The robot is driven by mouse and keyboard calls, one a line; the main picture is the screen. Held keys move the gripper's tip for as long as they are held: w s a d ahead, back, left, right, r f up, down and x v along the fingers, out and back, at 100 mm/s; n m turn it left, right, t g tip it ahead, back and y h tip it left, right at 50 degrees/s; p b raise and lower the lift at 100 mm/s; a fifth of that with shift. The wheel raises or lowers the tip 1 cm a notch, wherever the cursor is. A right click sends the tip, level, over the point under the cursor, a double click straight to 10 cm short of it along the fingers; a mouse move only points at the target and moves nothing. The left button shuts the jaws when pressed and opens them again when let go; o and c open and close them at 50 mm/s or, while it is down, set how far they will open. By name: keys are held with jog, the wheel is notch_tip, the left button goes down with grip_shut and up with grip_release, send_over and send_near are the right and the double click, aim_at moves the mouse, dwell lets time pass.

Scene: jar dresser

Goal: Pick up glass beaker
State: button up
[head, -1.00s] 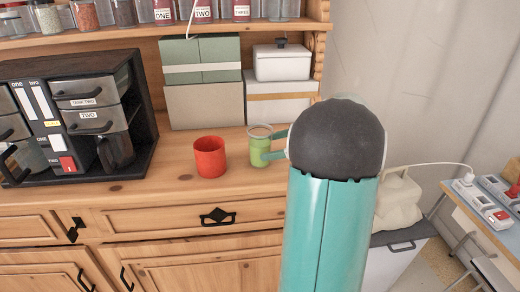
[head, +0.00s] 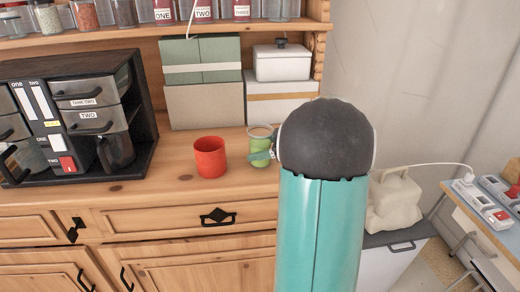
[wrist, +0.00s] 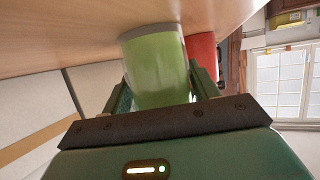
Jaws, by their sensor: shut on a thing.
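The glass beaker (head: 259,150) is a small see-through cup that looks green. It stands upright on the wooden dresser top, just right of a red cup. It also shows in the wrist view (wrist: 158,68), between my two fingers. My gripper (head: 262,155) reaches it from the right, and in the wrist view my gripper (wrist: 160,92) is shut on its sides. My arm hides part of the dresser to the right of the beaker.
The red cup (head: 210,157) stands close on the left. Stacked boxes (head: 204,106) and a white lidded box (head: 283,62) stand behind. A shelf with jars (head: 285,29) runs above. The dresser's front strip is clear.

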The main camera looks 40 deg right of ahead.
aim_at(260, 139)
jog(key=shift+r, duration=0.1)
jog(key=shift+r, duration=0.4)
notch_tip(260, 139, up, 2)
jog(key=shift+r, duration=0.1)
jog(key=s+a+r, duration=0.7)
jog(key=s+r, duration=0.2)
jog(key=s, duration=0.2)
jog(key=shift+s+a+r, duration=0.3)
jog(key=shift+s+r, duration=0.05)
jog(key=shift+r, duration=0.05)
jog(key=o, duration=0.7)
grip_shut()
